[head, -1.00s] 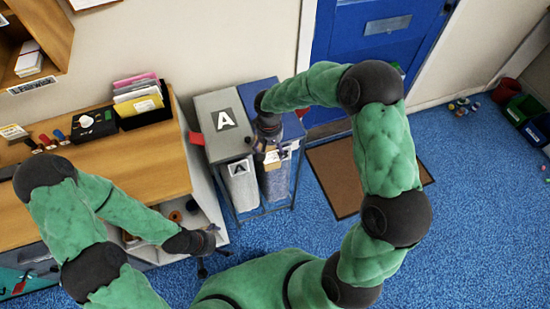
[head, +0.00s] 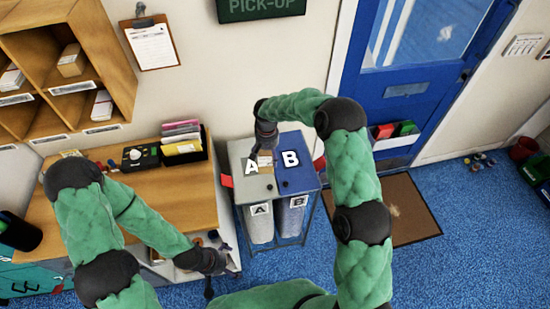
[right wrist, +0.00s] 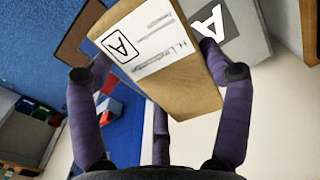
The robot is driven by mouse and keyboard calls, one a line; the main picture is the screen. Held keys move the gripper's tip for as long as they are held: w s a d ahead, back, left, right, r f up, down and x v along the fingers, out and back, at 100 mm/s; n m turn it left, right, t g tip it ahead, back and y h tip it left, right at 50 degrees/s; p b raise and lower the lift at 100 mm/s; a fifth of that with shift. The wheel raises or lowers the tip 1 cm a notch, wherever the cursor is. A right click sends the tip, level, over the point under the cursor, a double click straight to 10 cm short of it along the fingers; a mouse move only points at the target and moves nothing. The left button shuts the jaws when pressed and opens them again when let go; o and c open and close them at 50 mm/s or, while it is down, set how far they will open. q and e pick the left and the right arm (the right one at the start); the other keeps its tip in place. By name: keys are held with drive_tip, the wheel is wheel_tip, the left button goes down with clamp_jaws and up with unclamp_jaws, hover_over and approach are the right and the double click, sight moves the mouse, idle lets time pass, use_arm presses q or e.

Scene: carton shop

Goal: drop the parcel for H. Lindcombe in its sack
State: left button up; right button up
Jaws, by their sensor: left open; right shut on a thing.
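The parcel (right wrist: 155,55) is a flat brown packet. Its white label bears a boxed letter A and a name that starts "H. L"; the rest is too blurred to read. My right gripper (head: 266,152) is shut on the parcel, which also shows in the head view (head: 265,161), above the grey lid. The grey lid marked A (head: 243,184) and the blue lid marked B (head: 298,178) look shut. Below them hang the grey sack A (head: 260,227) and the bluish sack B (head: 291,220). My left gripper (head: 210,284) is open and empty beside the counter.
The wooden counter (head: 180,200) stands left of the sack stand, with a black file box (head: 183,152) on it. Wooden pigeonholes (head: 70,75) hang above. A blue door (head: 410,85) and brown mat (head: 400,215) are at right. Blue floor is clear in front.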

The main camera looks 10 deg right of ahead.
drive_tip(key=w+a+r+p, duration=0.1)
drive_tip(key=r+p, duration=0.1)
drive_tip(key=w+a+r+p, duration=0.1)
drive_tip(key=r+p, duration=0.1)
drive_tip(key=w+a+r+p, duration=0.1)
drive_tip(key=p, duration=0.2)
drive_tip(key=shift+w+a+r, duration=0.25)
drive_tip(key=shift+w+r, duration=0.1)
drive_tip(key=shift+r, duration=0.05)
drive_tip(key=shift+w+f+b, duration=0.45)
drive_tip(key=shift+w+f, duration=0.05)
drive_tip(key=shift+w, duration=0.35)
drive_tip(key=shift+w+f+b, duration=0.4)
drive_tip(key=shift+w+f, duration=0.1)
drive_tip(key=shift+w, duration=0.35)
drive_tip(key=shift+w+f+b, duration=0.45)
drive_tip(key=shift+w+f, duration=0.05)
drive_tip(key=shift+w, duration=0.35)
